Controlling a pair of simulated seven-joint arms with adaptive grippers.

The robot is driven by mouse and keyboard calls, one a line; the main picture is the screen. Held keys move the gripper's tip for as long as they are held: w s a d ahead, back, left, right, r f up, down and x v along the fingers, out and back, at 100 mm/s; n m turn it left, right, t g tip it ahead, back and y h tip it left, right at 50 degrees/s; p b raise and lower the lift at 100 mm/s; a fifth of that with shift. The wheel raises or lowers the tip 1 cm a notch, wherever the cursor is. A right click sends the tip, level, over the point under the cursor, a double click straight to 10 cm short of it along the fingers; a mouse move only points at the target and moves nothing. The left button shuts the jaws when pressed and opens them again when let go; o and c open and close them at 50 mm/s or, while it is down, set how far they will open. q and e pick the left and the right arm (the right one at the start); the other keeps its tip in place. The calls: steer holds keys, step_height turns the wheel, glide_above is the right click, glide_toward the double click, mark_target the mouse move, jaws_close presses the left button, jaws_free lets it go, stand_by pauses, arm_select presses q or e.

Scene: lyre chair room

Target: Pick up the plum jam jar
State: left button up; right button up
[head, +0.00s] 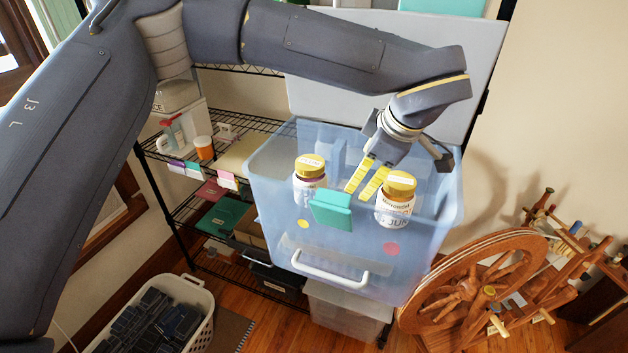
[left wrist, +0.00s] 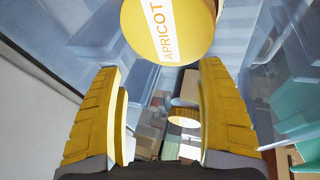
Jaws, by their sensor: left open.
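Two jars with gold lids stand at the translucent blue bin (head: 262,178). The left jar (head: 308,187) has a short lid word that looks like PLUM, too small to be sure. The right jar (head: 394,211) has a white label and a longer lid word. In the left wrist view a lid reading APRICOT (left wrist: 168,28) is close, at the top; another gold lid (left wrist: 183,116) shows farther off between the fingers. My left gripper (head: 362,190) is open, its yellow fingers between the two jars and apparently empty. It also shows in the left wrist view (left wrist: 160,88).
A teal clip or tag (head: 331,210) sits at the bin's front between the jars. A wire shelf (head: 240,122) with small goods is behind left. A spinning wheel (head: 487,280) stands at right, a white basket (head: 198,290) at lower left.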

mark_target(322, 170)
arm_select(q)
steer(key=a+y, duration=0.1)
steer(key=a+f+m+t+y, duration=0.1)
steer(key=y, duration=0.1)
steer(key=a+y, duration=0.1)
steer(key=shift+s+f+t+y, duration=0.15)
steer(key=shift+s+t+y, duration=0.15)
steer(key=shift+s+t, duration=0.1)
steer(key=a+y, duration=0.1)
steer(key=a+r+m+y, duration=0.1)
steer(key=a+y, duration=0.1)
steer(key=shift+s+t, duration=0.15)
steer(key=shift+t, duration=0.15)
steer(key=shift+a+r+y, duration=0.3)
steer(key=shift+a+y, duration=0.3)
steer(key=shift+a, duration=0.1)
steer(key=shift+x, duration=2.35)
steer(key=shift+r, duration=0.1)
steer(key=shift+c, duration=0.4)
steer(key=c, duration=1.3)
